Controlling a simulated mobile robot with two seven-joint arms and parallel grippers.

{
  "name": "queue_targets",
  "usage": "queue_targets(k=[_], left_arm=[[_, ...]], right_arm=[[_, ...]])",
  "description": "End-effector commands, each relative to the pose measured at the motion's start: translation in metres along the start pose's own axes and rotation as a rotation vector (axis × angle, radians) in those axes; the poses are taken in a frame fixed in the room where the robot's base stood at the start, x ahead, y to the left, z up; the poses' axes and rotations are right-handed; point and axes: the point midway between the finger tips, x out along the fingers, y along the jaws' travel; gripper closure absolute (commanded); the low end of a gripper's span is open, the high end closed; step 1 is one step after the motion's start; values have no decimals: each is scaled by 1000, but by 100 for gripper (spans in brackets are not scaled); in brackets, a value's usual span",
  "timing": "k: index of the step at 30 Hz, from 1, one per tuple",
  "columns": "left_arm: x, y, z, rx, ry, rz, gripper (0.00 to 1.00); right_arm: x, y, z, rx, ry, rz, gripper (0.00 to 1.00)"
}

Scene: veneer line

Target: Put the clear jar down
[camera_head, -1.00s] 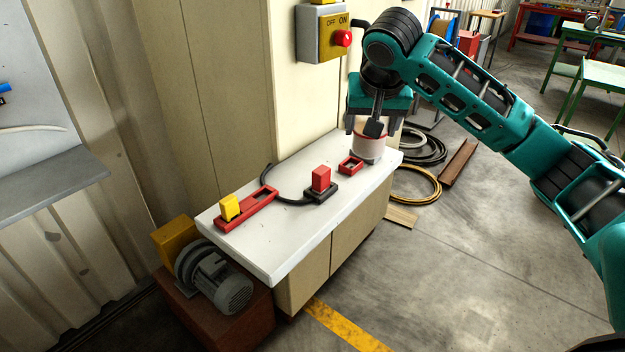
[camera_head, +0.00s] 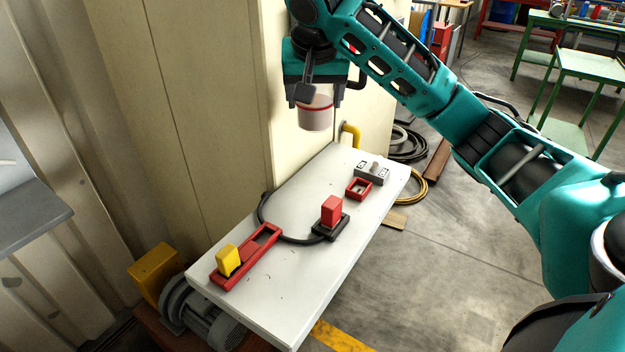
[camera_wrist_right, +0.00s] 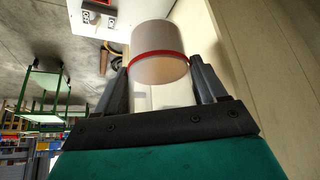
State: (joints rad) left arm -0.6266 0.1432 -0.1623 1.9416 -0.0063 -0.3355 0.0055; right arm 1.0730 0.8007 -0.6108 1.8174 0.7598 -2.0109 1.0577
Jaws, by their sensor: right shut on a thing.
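The clear jar (camera_head: 316,114), pale and translucent with a red band near its top, hangs upright above the back part of the white worktop (camera_head: 290,205). My right gripper (camera_head: 318,98) is shut on it from above, and the jar is apart from the worktop. In the right wrist view the jar (camera_wrist_right: 158,52) sits between the two dark fingers of my right gripper (camera_wrist_right: 163,85). My left gripper is not in view.
On the worktop are a red tray with a yellow block (camera_head: 228,259), a red block on a black base (camera_head: 331,211) with a cable, a small red frame (camera_head: 359,188) and a grey switch box (camera_head: 372,173). A beige cabinet (camera_head: 210,100) stands behind. The worktop's middle is partly clear.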

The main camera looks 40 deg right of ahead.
Motion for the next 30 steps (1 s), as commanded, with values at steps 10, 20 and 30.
queue_targets(k=[10,20,30], left_arm=[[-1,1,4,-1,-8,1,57],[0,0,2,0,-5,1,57],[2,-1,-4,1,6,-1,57]], right_arm=[[57,0,34,-1,-6,1,72],[107,0,61,0,1,0,72],[142,0,81,-1,1,0,72]])
